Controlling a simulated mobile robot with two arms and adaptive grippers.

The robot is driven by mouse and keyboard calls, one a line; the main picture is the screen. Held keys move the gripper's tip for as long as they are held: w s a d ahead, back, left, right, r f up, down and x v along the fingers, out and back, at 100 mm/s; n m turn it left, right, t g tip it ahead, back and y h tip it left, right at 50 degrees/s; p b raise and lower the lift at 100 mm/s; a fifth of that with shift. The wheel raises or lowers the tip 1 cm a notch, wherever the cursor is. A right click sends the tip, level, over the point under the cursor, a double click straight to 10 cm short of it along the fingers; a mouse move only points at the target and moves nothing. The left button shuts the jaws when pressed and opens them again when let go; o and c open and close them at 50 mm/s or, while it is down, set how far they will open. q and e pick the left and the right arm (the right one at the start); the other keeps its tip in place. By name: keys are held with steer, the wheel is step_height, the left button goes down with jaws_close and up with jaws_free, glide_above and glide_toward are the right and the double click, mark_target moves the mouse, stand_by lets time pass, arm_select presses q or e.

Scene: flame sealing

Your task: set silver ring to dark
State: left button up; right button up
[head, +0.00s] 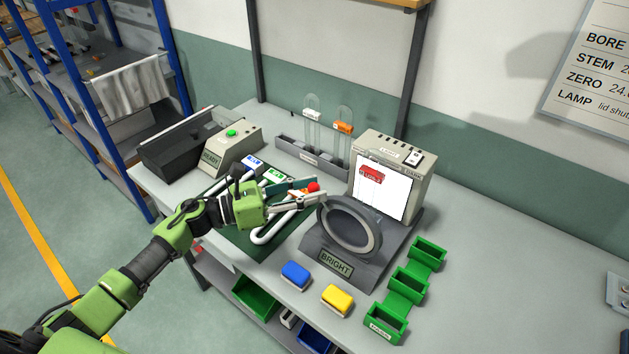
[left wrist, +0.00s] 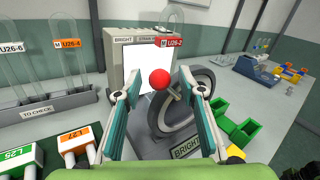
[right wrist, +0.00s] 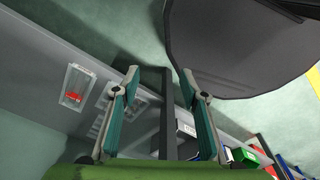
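The silver ring (head: 378,240) stands on a dark grey base in front of the lit viewer. The base carries a sign (head: 336,263) reading BRIGHT; it also shows in the left wrist view (left wrist: 188,148). A red ball knob (head: 313,187) is at the ring's upper left. My left gripper (head: 322,198) is beside the knob and ring. In the left wrist view the red knob (left wrist: 160,78) appears between the spread fingers of my left gripper (left wrist: 158,82); I cannot tell whether they touch it. My right gripper (right wrist: 160,82) is open and empty, away from the ring.
The viewer box (head: 420,180) has a bright white screen (head: 385,195) and a red-tagged tube before it. A tube rack (head: 300,155) stands behind left. Blue (head: 296,274) and yellow (head: 337,299) blocks and green bins (head: 408,285) lie in front.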

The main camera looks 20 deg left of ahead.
arm_select(q)
steer(key=shift+w+d, duration=0.35)
steer(key=shift+d, duration=0.15)
steer(key=c, duration=0.5)
jaws_close()
arm_select(e)
steer(key=shift+s+a+r, duration=0.15)
steer(key=shift+a, duration=0.3)
steer(key=shift+s+a+r, duration=0.1)
steer(key=shift+a, duration=0.35)
steer(key=shift+d, duration=0.1)
